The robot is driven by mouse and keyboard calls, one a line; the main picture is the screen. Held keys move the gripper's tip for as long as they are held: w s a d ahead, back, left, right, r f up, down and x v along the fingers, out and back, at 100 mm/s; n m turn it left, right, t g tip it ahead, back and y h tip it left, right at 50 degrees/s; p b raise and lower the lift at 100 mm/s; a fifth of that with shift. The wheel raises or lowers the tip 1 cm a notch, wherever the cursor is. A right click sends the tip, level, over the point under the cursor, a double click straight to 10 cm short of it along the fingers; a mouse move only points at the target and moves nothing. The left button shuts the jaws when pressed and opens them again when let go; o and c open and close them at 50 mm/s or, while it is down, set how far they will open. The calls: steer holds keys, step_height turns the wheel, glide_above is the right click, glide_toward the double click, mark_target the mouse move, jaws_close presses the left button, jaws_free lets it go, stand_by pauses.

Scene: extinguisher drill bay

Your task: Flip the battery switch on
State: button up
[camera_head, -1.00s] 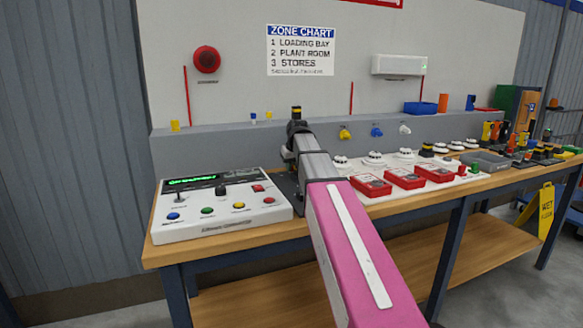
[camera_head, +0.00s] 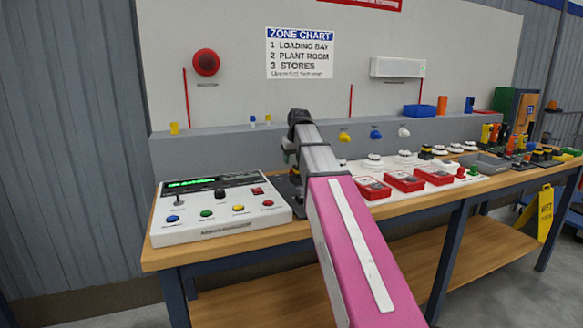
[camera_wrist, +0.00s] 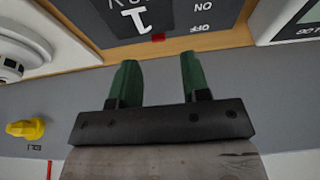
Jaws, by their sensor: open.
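A dark plate (camera_wrist: 175,22) at the top of the wrist view bears upside-down ON and OFF lettering and other white marks. A small red part (camera_wrist: 158,37) shows at its near edge; I cannot tell whether it belongs to the battery switch, nor which way a lever stands. In the head view the plate (camera_head: 286,187) is right of the white panel, mostly hidden by my arm. My gripper (camera_wrist: 158,58) is open and empty, its two green fingers apart and pointing toward the plate's red-part edge. Contact is not visible. The head view mostly hides the gripper.
The white control panel (camera_head: 220,229) with coloured buttons sits at the left of the bench. Red call points (camera_head: 405,181) and white detectors stand to the right. A grey ledge (camera_head: 215,145) runs behind; a yellow knob (camera_wrist: 25,129) shows in the wrist view.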

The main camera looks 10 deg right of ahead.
steer(key=shift+v, duration=2.75)
steer(key=shift+s, duration=0.1)
